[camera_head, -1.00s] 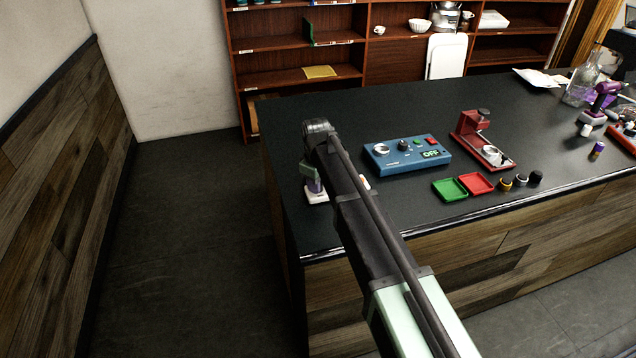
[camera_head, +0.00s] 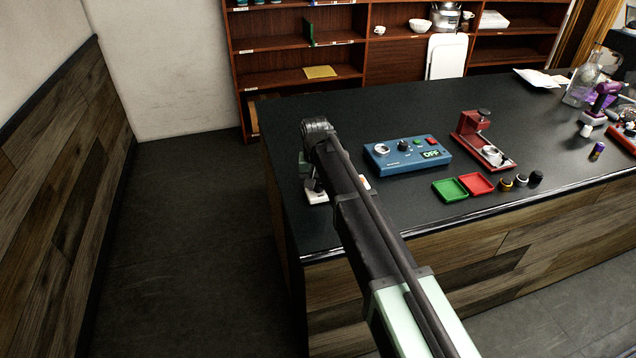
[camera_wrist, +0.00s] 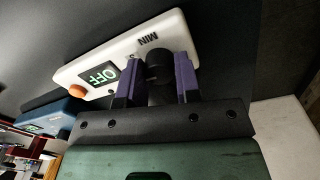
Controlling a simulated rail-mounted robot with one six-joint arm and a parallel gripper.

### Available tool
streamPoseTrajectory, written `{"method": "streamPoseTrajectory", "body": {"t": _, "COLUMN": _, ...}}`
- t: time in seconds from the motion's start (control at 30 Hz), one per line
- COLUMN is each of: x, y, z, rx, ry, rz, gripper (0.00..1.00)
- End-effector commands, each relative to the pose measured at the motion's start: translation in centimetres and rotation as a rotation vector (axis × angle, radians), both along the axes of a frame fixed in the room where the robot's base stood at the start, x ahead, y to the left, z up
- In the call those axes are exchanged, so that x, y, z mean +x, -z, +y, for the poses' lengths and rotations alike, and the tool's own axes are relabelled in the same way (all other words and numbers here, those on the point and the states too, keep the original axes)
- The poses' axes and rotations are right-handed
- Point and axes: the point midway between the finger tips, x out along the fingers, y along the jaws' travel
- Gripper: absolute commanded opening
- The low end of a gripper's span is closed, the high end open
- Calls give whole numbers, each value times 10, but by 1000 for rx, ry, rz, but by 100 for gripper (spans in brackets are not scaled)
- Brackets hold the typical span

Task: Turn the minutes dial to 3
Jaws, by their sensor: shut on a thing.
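A white timer box (camera_wrist: 112,55) fills the upper part of the wrist view. It bears a "MIN" label (camera_wrist: 148,38), a lit display (camera_wrist: 103,76) reading "OFF" and an orange button (camera_wrist: 78,91). The black minutes dial (camera_wrist: 158,64) stands between the two purple fingers of my gripper (camera_wrist: 158,74), which is shut on it. The dial's pointer and any number marks are hidden or too dark to read. In the head view my arm covers most of the white timer box (camera_head: 317,197), at the counter's near left corner.
A blue control box (camera_head: 408,156), also reading "OFF", stands right of my arm. A red press (camera_head: 470,125), a green tray (camera_head: 450,189), a red tray (camera_head: 477,183) and several small knobs (camera_head: 520,181) lie farther right. The counter's back left is clear.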

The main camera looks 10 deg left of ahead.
Motion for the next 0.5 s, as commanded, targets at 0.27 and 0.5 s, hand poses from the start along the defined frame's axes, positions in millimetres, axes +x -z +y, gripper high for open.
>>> {"method": "streamPoseTrajectory", "body": {"t": 0.27, "x": 0, "y": 0, "z": 0, "rx": 0, "ry": 234, "rz": 0, "gripper": 7}}
{"method": "streamPoseTrajectory", "body": {"t": 0.5, "x": 0, "y": 0, "z": 0, "rx": 0, "ry": 376, "rz": 0, "gripper": 7}}
